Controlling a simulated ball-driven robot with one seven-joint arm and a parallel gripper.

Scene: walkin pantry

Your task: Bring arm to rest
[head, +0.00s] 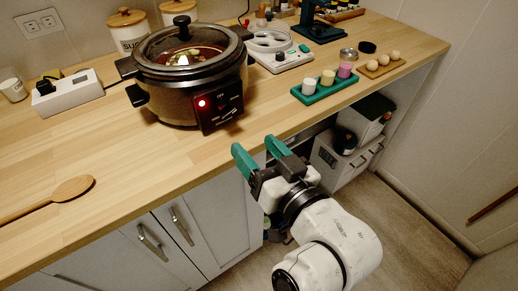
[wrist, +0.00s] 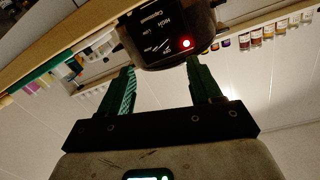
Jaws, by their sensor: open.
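My gripper (head: 257,150) has green fingers and hangs in front of the counter's front edge, just below and right of the slow cooker. It is open with nothing between the fingers. In the wrist view my gripper (wrist: 160,78) shows both fingers spread apart, with the cooker beyond them. The slow cooker (head: 188,75) is dark with a lid on, and a red light glows on its front panel. It also shows at the top of the wrist view (wrist: 165,35), apart from the fingers.
The wooden counter (head: 120,150) holds a wooden spoon (head: 62,190) at left, a white power strip (head: 68,92), a green tray (head: 325,86) with small cups, and a wooden egg holder (head: 382,68). Cabinets (head: 185,225) stand below. The floor (head: 420,225) at right is clear.

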